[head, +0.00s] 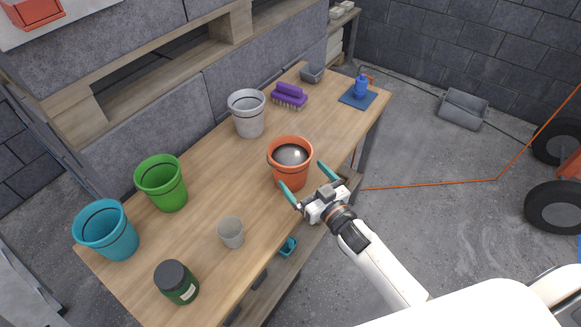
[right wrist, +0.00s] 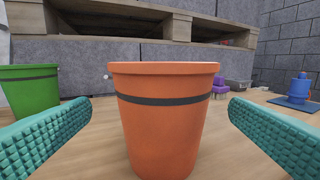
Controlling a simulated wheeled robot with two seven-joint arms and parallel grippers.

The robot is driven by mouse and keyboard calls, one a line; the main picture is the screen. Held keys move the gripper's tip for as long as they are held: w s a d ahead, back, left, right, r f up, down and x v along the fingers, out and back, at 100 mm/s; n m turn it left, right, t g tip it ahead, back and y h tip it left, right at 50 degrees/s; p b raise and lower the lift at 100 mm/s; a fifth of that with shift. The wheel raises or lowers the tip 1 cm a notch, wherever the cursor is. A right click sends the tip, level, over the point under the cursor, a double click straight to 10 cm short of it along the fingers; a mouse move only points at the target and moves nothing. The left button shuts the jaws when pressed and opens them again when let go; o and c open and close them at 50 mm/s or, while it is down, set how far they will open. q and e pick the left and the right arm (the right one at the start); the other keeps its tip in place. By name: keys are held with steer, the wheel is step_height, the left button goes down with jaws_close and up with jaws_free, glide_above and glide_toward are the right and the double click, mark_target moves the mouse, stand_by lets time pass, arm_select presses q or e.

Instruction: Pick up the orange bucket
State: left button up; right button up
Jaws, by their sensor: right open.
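The orange bucket (head: 290,171) stands upright near the front edge of the wooden table, with a dark band below its rim and something grey and shiny inside. In the right wrist view the bucket (right wrist: 164,125) fills the middle, between the two teal fingers. My right gripper (head: 304,182) is open, with one finger on either side of the bucket's near side. In the right wrist view a gap shows between each finger and the bucket. My left gripper is not in view.
On the table (head: 214,187) stand a grey bucket (head: 248,116), a green bucket (head: 163,185), a blue bucket (head: 107,232), a grey cup (head: 231,233) and a dark green jar (head: 177,283).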

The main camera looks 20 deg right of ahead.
mark_target(281, 147)
steer(key=shift+x, duration=1.15)
steer(key=shift+p+x, duration=0.55)
steer(key=shift+x, duration=2.15)
steer(key=shift+d+r, duration=0.1)
steer(key=shift+d, duration=0.05)
steer(key=shift+c, duration=0.2)
steer(key=c, duration=0.9)
steer(key=shift+r, duration=0.25)
steer(key=shift+c, duration=0.6)
